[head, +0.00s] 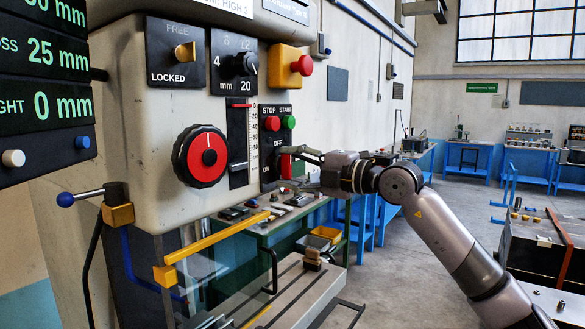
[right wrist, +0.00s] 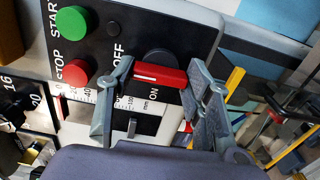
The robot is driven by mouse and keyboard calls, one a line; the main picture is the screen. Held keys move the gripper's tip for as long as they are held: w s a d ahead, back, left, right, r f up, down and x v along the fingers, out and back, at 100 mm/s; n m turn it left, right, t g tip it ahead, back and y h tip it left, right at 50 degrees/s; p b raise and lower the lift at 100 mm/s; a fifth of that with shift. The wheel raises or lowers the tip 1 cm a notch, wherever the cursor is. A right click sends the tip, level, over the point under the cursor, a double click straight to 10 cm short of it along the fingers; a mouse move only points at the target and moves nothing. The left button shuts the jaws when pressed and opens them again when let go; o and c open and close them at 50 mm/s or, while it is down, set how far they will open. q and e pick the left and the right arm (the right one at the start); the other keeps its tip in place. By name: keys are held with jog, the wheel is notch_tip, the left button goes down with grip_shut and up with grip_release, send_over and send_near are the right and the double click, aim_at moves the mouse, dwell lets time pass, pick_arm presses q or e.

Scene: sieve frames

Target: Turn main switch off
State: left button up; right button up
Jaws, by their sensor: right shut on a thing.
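The main switch is a red handle (right wrist: 160,75) on a dark round knob, on the black panel with OFF and ON labels. The white mark on the handle is at the end nearer the OFF label; ON is beside the handle. My right gripper (right wrist: 159,73) is shut on the red handle, one finger at each end of it. My left gripper is not in view.
Just above the switch are the red STOP button (head: 272,123) and green START button (head: 289,122). A red emergency button (head: 302,65) sits higher on a yellow box. A large red-and-black handwheel (head: 201,156) is to the left. A cluttered bench (head: 258,228) stands below.

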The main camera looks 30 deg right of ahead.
dwell(0.5)
jog(key=o, duration=1.1)
jog(key=shift+o, duration=0.2)
jog(key=v, duration=1.2)
